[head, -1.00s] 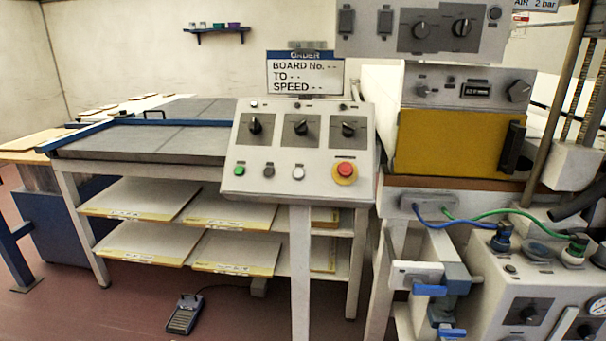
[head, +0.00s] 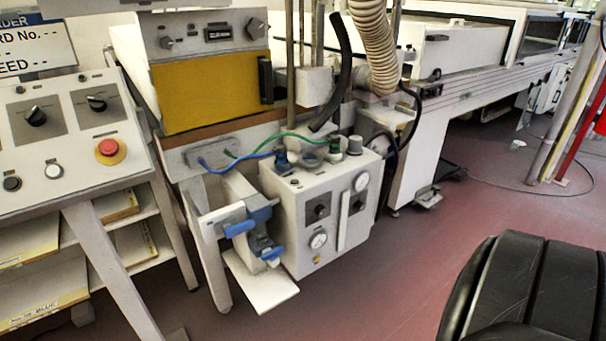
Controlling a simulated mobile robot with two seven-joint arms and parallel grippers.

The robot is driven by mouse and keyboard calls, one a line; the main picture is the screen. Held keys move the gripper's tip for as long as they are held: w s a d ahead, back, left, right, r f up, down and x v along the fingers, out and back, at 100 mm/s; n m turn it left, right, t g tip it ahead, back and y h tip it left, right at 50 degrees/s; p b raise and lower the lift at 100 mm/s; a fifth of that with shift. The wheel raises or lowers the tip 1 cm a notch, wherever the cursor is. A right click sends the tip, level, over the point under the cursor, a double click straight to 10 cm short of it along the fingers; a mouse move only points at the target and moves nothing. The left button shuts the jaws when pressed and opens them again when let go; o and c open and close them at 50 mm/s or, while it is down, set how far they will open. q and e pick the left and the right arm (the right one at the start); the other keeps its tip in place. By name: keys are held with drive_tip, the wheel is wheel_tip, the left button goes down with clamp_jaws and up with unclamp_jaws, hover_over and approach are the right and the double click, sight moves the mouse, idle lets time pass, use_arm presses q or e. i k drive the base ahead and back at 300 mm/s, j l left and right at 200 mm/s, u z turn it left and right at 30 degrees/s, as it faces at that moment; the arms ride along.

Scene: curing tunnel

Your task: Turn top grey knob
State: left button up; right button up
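A white control box (head: 298,236) stands right of centre in the head view, with round gauges and two dark knobs on its front. On its top are a blue fitting (head: 282,159), a green fitting (head: 334,148) and a light grey knob-like cap (head: 355,145) at the right. I cannot tell for certain that this cap is the top grey knob. Grey knobs also show on the oven unit's panel, one at its right end (head: 256,28). Neither of my grippers is in view.
The yellow-fronted unit (head: 208,92) sits above the box. A sloped panel (head: 72,128) with dark knobs and a red button stands at left. A blue clamp (head: 250,220) juts out left of the box. A ribbed hose (head: 378,45) hangs behind.

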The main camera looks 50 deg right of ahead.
sight(355, 142)
drive_tip(key=z, duration=1.65)
